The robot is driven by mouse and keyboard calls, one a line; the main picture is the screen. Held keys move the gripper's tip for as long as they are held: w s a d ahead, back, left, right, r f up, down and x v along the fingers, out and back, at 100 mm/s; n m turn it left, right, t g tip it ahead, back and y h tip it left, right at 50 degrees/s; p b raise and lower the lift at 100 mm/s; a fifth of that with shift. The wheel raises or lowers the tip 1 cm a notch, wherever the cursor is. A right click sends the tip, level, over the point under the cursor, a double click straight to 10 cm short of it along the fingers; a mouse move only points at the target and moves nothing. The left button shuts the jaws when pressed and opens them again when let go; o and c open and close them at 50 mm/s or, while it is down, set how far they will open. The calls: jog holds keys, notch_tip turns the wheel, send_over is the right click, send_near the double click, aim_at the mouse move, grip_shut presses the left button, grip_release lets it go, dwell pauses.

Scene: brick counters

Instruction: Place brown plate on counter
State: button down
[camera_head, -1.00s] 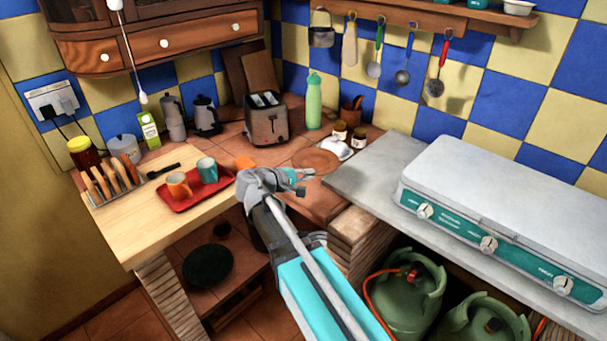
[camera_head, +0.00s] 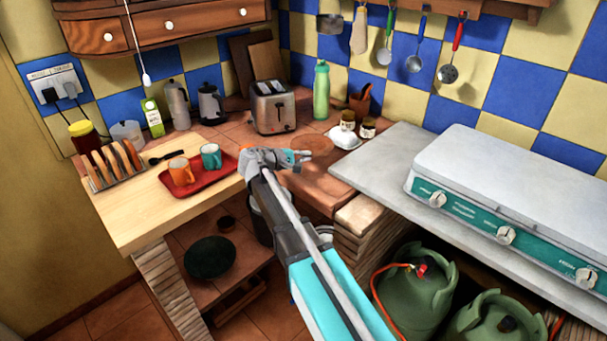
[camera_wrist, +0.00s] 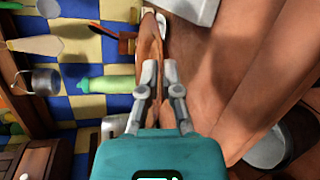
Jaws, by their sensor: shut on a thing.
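The brown plate (camera_head: 312,146) is a flat round disc over the tiled corner counter (camera_head: 318,183) in the head view. My gripper (camera_head: 299,157) is at its near edge and shut on it. In the wrist view the plate (camera_wrist: 148,45) shows nearly edge-on, its rim between my two fingers (camera_wrist: 161,72). I cannot tell whether its underside touches the counter.
A toaster (camera_head: 272,107), green bottle (camera_head: 321,90) and small jars (camera_head: 347,121) stand behind the plate. A red tray (camera_head: 211,176) with an orange and a teal mug lies left. A stove (camera_head: 510,185) is on the grey worktop at right.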

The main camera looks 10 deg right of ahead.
aim_at(302, 174)
jog(key=shift+w+a+f+b, duration=0.1)
jog(key=shift+w+f+b, duration=1)
jog(key=shift+f, duration=0.25)
jog(key=shift+w+f, duration=0.1)
jog(key=shift+w+f+b, duration=0.35)
jog(key=shift+f+b, duration=0.15)
jog(key=shift+f, duration=0.05)
jog(key=shift+f+b, duration=1.4)
jog(key=shift+f, duration=0.1)
jog(key=c, duration=1.1)
grip_release()
jog(key=shift+r, duration=0.2)
jog(key=p+v, duration=0.3)
jog(key=v, duration=0.9)
jog(key=shift+a+f, duration=0.1)
